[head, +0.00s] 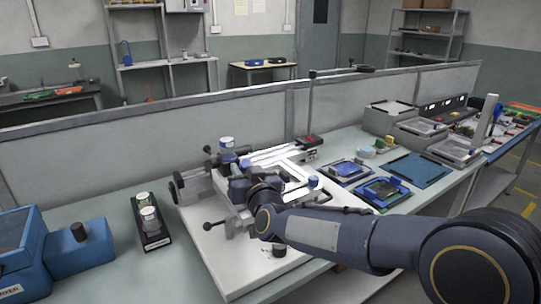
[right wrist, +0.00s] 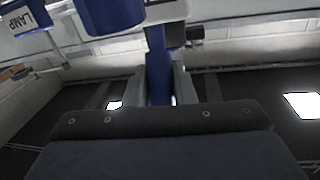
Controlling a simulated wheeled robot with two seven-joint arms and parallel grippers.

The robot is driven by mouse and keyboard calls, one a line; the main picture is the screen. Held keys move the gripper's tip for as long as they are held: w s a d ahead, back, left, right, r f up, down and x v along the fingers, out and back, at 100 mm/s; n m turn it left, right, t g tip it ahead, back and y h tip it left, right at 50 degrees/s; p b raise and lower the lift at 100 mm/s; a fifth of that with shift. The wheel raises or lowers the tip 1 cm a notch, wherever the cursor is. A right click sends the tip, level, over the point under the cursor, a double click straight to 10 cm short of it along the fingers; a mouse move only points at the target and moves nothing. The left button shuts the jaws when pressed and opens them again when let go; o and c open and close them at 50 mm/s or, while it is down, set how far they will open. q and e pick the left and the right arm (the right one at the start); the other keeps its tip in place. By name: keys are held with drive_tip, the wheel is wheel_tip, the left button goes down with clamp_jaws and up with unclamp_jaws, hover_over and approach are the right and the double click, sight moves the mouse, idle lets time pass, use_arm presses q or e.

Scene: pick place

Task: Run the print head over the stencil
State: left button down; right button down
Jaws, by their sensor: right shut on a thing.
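A stencil printer (head: 215,250) with a white base stands on the bench in the middle of the head view. A pale stencil frame (head: 285,153) lies on top of it. The print head (head: 228,158) appears as dark and blue parts at the frame's left side. My right gripper (head: 238,186) reaches there from the right, and its arm hides the printer's front right part. In the right wrist view my two fingers (right wrist: 160,88) are shut on an upright blue handle (right wrist: 157,62). Whether the head touches the stencil is hidden. My left gripper is not in view.
A black tray with jars (head: 150,225) and a blue mixer (head: 75,255) stand at left. Blue fixtures (head: 383,191), a blue mat (head: 418,170) and grey bins (head: 455,150) lie at right. A low partition (head: 130,140) runs behind. Bench at front left is clear.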

drive_tip(key=s+a+p, duration=0.2)
drive_tip(key=s+a, duration=0.2)
drive_tip(key=a, duration=0.2)
drive_tip(key=shift+a, duration=0.25)
drive_tip(key=c, duration=1.2)
unclamp_jaws()
drive_tip(key=shift+s+a, duration=0.1)
drive_tip(key=shift+a, duration=0.1)
drive_tip(key=shift+d, duration=0.1)
drive_tip(key=v, duration=0.7)
drive_tip(key=shift+s+d, duration=0.15)
drive_tip(key=shift+s, duration=0.2)
